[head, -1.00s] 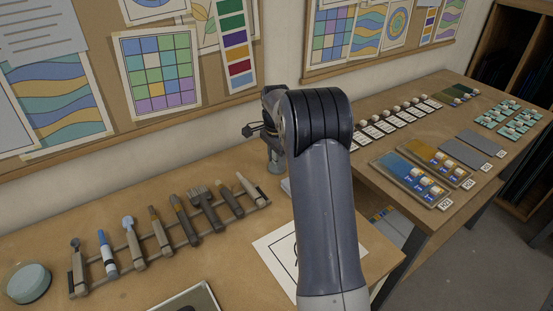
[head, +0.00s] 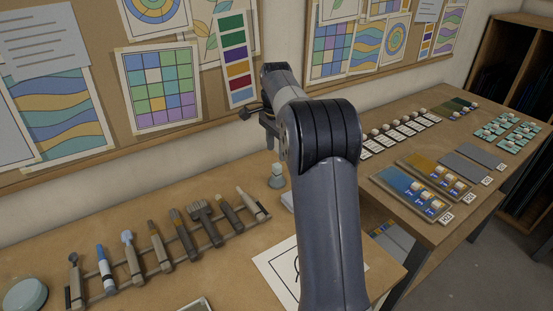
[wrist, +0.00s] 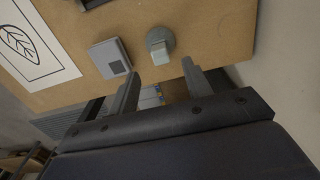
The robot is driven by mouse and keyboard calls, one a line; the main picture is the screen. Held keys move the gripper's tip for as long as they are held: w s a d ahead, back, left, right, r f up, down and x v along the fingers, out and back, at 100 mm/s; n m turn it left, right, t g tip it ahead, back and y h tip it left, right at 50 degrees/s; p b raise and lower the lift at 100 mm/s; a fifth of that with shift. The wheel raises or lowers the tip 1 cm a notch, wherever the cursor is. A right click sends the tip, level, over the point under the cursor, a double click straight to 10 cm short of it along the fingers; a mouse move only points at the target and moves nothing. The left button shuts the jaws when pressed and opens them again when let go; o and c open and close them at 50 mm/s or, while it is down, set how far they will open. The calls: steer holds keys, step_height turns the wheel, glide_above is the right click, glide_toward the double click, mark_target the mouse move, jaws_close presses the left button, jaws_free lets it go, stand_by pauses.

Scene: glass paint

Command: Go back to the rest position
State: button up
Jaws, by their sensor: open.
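My gripper (wrist: 160,68) is open and empty in the wrist view, with its two fingers apart above the wooden workbench (wrist: 210,25). In the head view my arm reaches over the bench (head: 130,215) toward the wall. There the gripper is mostly hidden behind my arm, with only a dark part showing at its left. A small grey-green round piece with a pale block (wrist: 159,44) stands on the bench beyond the fingers and apart from them. It also shows below the gripper in the head view (head: 277,178).
A rack of brushes and tools (head: 160,250) lies on the bench at left. A grey flat box (wrist: 110,58) and a sheet with a leaf drawing (wrist: 30,45) lie near the gripper. The right table holds paint trays (head: 412,193). Pinboards (head: 105,105) line the wall.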

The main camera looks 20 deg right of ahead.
mark_target(277, 165)
steer(key=shift+r, duration=0.45)
step_height(277, 165, down, 11)
steer(key=shift+r, duration=0.3)
stand_by(0.5)
